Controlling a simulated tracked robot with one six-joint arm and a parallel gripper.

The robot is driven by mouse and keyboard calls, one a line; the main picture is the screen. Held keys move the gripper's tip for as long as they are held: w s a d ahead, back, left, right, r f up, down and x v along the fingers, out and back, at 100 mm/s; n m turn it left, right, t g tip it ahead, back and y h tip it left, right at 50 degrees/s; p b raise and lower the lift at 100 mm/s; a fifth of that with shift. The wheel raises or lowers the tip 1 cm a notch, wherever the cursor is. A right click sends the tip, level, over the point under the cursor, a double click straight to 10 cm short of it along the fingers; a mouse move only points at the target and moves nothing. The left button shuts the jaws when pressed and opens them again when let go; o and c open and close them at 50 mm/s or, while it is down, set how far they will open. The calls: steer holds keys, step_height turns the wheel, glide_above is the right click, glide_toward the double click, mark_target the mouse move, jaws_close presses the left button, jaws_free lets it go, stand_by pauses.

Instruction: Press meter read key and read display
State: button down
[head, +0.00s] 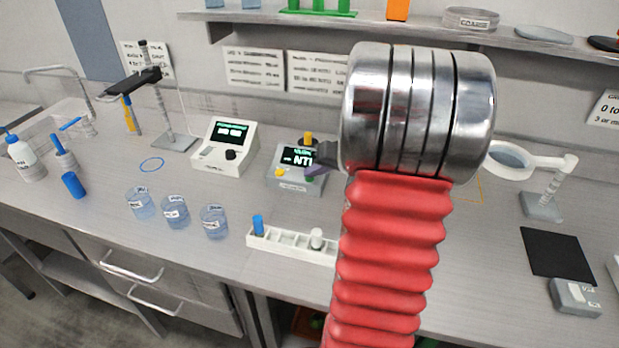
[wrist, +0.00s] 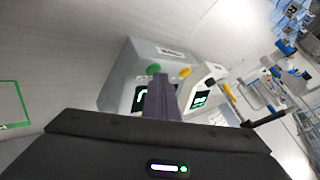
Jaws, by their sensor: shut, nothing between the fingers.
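The grey meter (head: 285,180) stands on the bench, left of my arm in the head view. My gripper (head: 317,164) is shut and empty, over the meter's right side. In the wrist view its fingertips (wrist: 160,79) are close below the green button; contact cannot be told.
A white instrument (head: 226,150) with a lit screen stands left of the meter. A white rack (head: 285,241) with vials is in front, and several beakers (head: 175,212) stand front left. A magnifier lamp (head: 540,205) and black mat (head: 560,256) are at right.

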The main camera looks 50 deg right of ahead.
stand_by(0.3)
steer(key=shift+r, duration=0.85)
step_height(320, 180, up, 5)
stand_by(0.6)
stand_by(2.3)
